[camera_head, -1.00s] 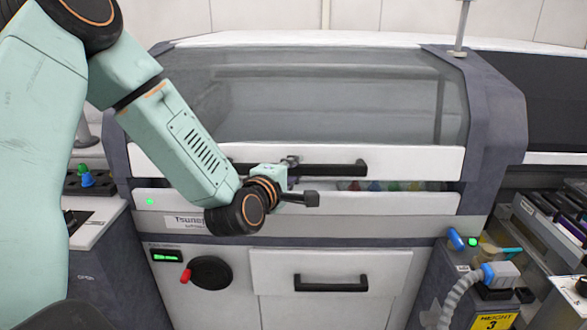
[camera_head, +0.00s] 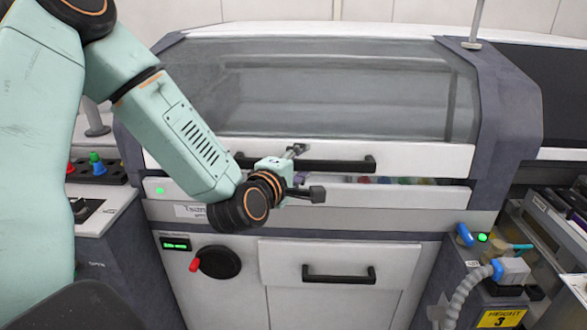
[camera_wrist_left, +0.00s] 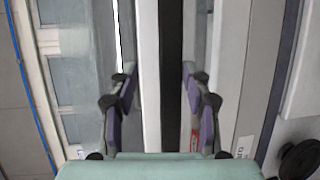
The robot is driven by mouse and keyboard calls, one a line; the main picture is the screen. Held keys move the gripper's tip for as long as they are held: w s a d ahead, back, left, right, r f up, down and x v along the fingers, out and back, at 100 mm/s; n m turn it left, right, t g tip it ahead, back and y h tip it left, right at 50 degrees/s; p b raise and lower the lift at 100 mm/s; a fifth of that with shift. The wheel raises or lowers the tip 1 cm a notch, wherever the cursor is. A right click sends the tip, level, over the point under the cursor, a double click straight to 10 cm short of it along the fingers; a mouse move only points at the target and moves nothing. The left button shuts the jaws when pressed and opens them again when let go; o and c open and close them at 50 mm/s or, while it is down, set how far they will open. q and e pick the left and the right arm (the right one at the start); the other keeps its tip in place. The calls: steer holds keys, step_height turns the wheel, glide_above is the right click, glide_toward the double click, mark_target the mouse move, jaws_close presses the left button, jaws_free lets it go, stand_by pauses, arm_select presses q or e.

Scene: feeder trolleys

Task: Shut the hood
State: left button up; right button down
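The hood (camera_head: 320,90) is a grey see-through window in a dark frame with a white lower bar. A black handle (camera_head: 345,164) runs along that bar. The hood is nearly down; a narrow gap with small coloured items (camera_head: 385,180) shows between its bar and the white strip below. My left gripper (camera_head: 308,172) is in front of the handle, one finger above it and one below. In the left wrist view my left gripper (camera_wrist_left: 158,80) has its fingers spread, with the dark handle (camera_wrist_left: 172,50) between them and no clear grip. Contact cannot be told. My right gripper is out of view.
Below are a drawer with a black handle (camera_head: 352,275) and a black knob with a red grip (camera_head: 218,262). Side trolleys stand close at both sides, the right one with a grey hose (camera_head: 465,293) and yellow label (camera_head: 500,317). A thin post (camera_head: 475,25) stands behind right.

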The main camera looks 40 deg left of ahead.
arm_select(q)
steer(key=shift+v, duration=2.8)
steer(key=shift+s+r, duration=0.1)
steer(key=shift+s, duration=0.05)
